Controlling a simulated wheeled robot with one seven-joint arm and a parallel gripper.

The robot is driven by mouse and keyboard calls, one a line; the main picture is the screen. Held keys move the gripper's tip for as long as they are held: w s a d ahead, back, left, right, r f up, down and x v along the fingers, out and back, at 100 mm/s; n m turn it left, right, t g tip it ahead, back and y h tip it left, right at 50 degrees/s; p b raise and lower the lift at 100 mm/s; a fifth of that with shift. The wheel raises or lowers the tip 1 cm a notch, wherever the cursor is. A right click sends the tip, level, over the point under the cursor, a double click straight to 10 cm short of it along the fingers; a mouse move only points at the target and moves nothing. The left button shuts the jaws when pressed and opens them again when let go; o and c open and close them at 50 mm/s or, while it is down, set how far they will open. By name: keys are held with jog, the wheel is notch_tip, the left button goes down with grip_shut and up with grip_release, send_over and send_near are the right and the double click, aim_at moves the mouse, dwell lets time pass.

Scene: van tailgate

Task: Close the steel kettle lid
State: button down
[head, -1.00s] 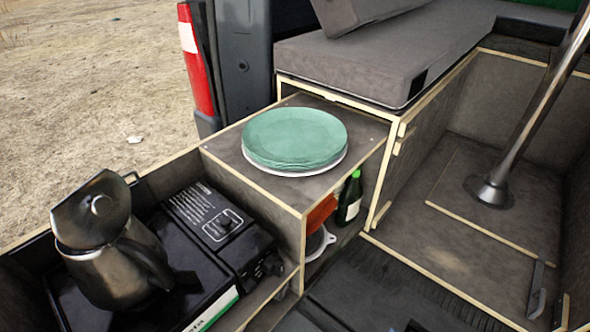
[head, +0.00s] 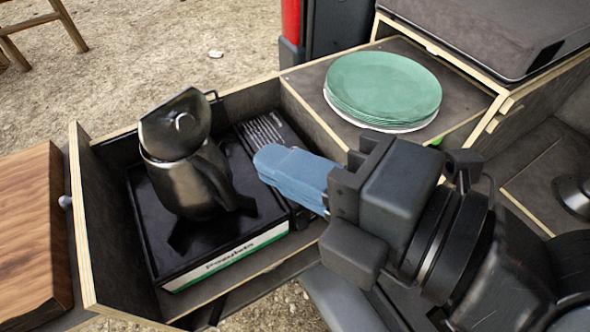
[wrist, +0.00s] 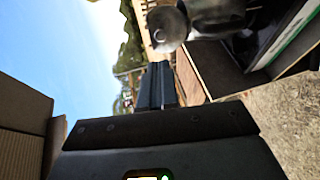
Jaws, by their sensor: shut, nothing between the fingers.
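The steel kettle (head: 183,185) stands on the black camping stove (head: 225,232) inside the open wooden drawer box. Its lid (head: 175,122) is tilted up, open, with a round knob on its face. The kettle's dark handle points right, toward my gripper. My gripper (head: 258,165) is to the right of the kettle, with blue fingers shut and empty, apart from the kettle. In the wrist view, the fingers (wrist: 155,70) point up the picture, and the kettle (wrist: 215,15) with its knobbed lid (wrist: 168,25) shows at the top, right of the fingertips.
The box wall (head: 85,225) rises around the stove. A stack of green plates (head: 383,85) sits on the cabinet top behind my gripper. A wooden board (head: 30,230) lies left of the box. The space above the stove's right part is free apart from my gripper.

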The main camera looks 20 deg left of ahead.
aim_at(188, 122)
jog(key=b+x, duration=0.3)
jog(key=x, duration=0.7)
jog(key=shift+a, duration=0.2)
jog(key=shift+w+a+f, duration=0.15)
jog(key=shift+w+a, duration=0.1)
jog(key=shift+a, duration=0.25)
jog(key=shift+w, duration=0.1)
